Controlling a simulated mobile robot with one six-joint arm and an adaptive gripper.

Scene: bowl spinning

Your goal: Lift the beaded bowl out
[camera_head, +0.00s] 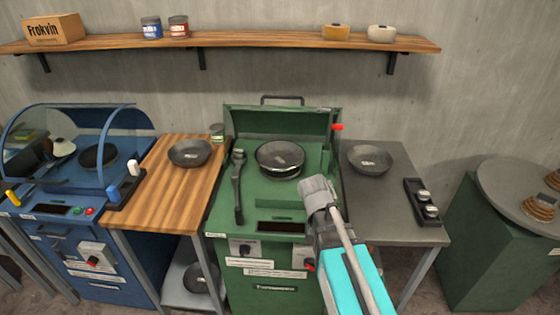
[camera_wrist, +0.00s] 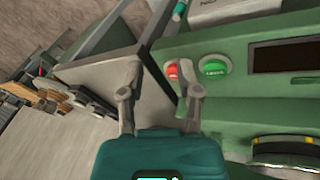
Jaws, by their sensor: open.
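A dark round bowl (camera_head: 280,158) sits in the open green machine (camera_head: 270,200), in the middle of the head view. I cannot make out beads on it at this size. My gripper (camera_head: 317,190) is over the right front of the machine, in front of and to the right of the bowl, apart from it. In the wrist view my gripper (camera_wrist: 159,78) has its two fingers spread with nothing between them. They point toward the machine's front panel, near a red button (camera_wrist: 172,72) and a green button (camera_wrist: 214,67).
The machine's lid (camera_head: 282,121) stands open behind the bowl. A lever-like tool (camera_head: 238,185) lies left of it. Dark bowls rest on the wooden table (camera_head: 165,205) and grey table (camera_head: 385,200). A blue machine (camera_head: 85,215) stands left, a green cabinet (camera_head: 490,250) right.

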